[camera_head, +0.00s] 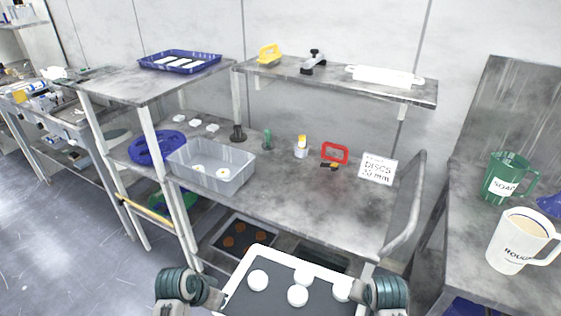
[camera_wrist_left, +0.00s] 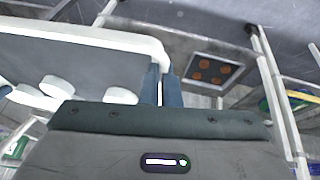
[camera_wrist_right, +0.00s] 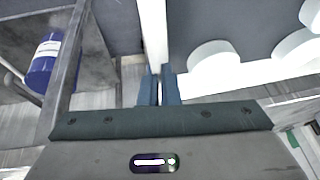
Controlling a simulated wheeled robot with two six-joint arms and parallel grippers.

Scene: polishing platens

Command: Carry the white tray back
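The white tray (camera_head: 262,301) has a white rim and a dark grey floor and carries several white discs (camera_head: 298,296). It is at the bottom of the head view, in front of the bench, and its near part is cut off. My left gripper (camera_head: 218,298) is shut on its left rim; the rim also shows in the left wrist view (camera_wrist_left: 90,35). My right gripper (camera_head: 362,292) is shut on its right side, and in the right wrist view the white rim (camera_wrist_right: 153,30) runs between the close-set fingers.
The grey bench (camera_head: 300,205) has clear top at its middle front. On it stand a clear bin (camera_head: 215,178), a red frame (camera_head: 335,153) and a disc sign (camera_head: 378,169). A lower shelf holds a dark tray with orange discs (camera_head: 240,238). Mugs (camera_head: 520,240) stand on the right table.

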